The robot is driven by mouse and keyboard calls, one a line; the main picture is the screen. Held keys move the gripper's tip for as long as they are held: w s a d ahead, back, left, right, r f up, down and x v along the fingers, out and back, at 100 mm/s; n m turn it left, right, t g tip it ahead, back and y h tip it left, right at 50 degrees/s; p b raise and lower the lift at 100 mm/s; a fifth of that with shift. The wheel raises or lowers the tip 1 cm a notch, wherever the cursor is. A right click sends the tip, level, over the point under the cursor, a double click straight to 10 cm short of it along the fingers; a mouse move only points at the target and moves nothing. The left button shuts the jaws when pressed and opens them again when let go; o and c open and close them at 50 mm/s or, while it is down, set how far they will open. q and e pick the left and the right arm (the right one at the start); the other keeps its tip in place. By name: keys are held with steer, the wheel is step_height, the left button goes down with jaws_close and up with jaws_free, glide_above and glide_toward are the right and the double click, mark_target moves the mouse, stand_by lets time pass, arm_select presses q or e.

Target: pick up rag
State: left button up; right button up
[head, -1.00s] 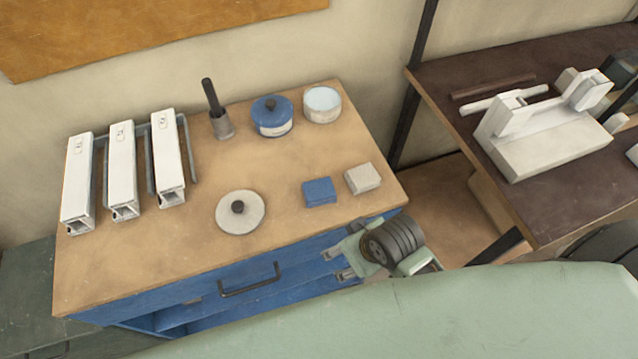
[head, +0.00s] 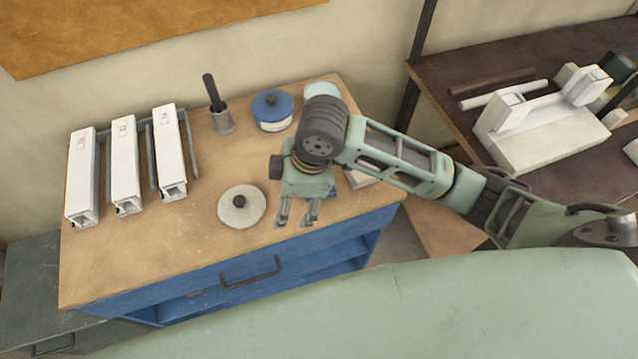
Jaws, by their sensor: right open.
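Two small folded cloths lie at the right front of the wooden bench top (head: 150,235), and either could be the rag. The blue cloth (head: 333,191) is almost wholly hidden behind my right gripper; only a sliver shows. The pale cloth (head: 358,181) is partly covered by my right arm. My right gripper (head: 296,217) is open and points down toward the bench's front edge, left of the pale cloth. Nothing shows between its fingers. My left gripper is not in view.
A round pale lid with a dark knob (head: 241,207) lies just left of my right gripper. Behind are a blue lidded tin (head: 272,109), a pale-topped round tin (head: 321,92) and a brush in a cup (head: 220,117). White profiles (head: 125,165) stand left. A dark table (head: 460,75) holds a white clamp fixture (head: 540,135).

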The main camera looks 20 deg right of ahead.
steer(key=w+d+r+h, duration=0.1)
steer(key=d, duration=0.1)
steer(key=w+d+r+n+h, duration=0.1)
steer(key=d, duration=0.2)
steer(key=w+d+r+n+g, duration=0.1)
steer(key=w+d, duration=0.1)
steer(key=shift+w+d+r+h, duration=0.1)
steer(key=shift+d+r+h, duration=0.1)
steer(key=shift+h, duration=0.2)
steer(key=f, duration=0.2)
steer(key=f+p, duration=0.1)
steer(key=f, duration=0.2)
steer(key=f+p, duration=0.1)
steer(key=f, duration=0.1)
steer(key=shift+w+f, duration=0.3)
steer(key=shift+w, duration=0.05)
steer(key=shift+c, duration=0.3)
steer(key=c, duration=1.1)
